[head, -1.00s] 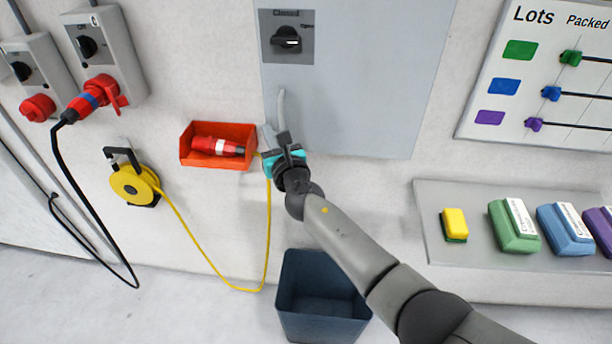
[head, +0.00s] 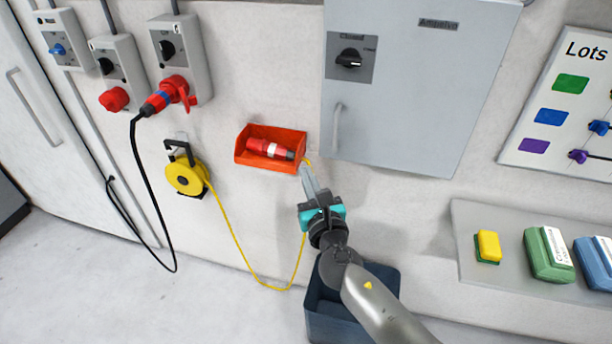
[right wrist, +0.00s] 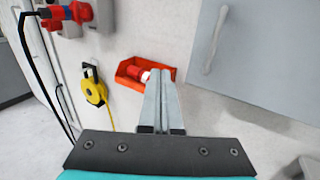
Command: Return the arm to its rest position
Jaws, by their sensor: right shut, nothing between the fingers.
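The arm comes in from the lower right of the head view. The fingertips overlap the lower edge of the orange bin (head: 243,155) in the right wrist view; I cannot tell how far apart they are. My left gripper is not in view.
A dark blue bin (head: 330,318) stands on the floor behind my arm. The floor at left is mostly clear.

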